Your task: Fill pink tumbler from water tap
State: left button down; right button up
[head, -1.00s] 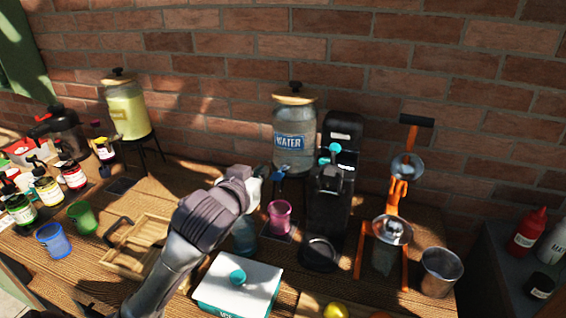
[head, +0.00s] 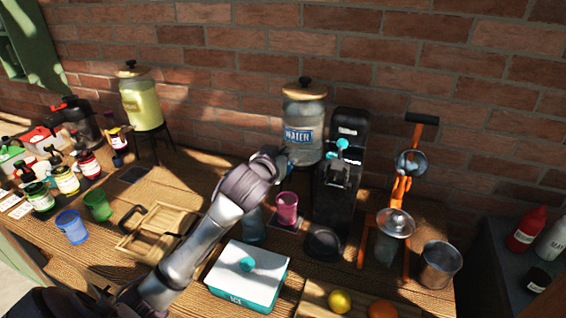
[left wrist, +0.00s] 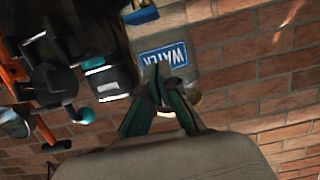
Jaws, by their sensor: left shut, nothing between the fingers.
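The pink tumbler (head: 287,205) stands upright on a small dark mat below the water dispenser; I cannot tell whether it holds water. The glass dispenser (head: 304,112), with a wooden lid and blue WATER label, stands against the brick wall. Its label (left wrist: 165,57) shows tilted in the left wrist view. My left gripper (head: 287,158) is at the dispenser's lower front, above the tumbler, and hides most of the tap. In the left wrist view, its fingers (left wrist: 159,76) are together and empty, in front of the dispenser. Whether they touch the tap cannot be told.
A black machine (head: 342,170) stands close right of the tumbler. A white and teal ICE box (head: 247,281) is in front. A wooden tray (head: 160,233) lies left; an orange press (head: 397,190) stands right.

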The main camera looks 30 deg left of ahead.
pick_arm(q)
jog(key=f, duration=0.4)
jog(key=shift+s+p, duration=0.2)
jog(key=shift+p, duration=0.1)
pick_arm(e)
jog(key=shift+s+d+r, duration=0.15)
jog(key=shift+s+r, duration=0.25)
jog(key=shift+s, duration=0.35)
jog(key=shift+w, duration=0.1)
jog(key=shift+w+d, duration=0.1)
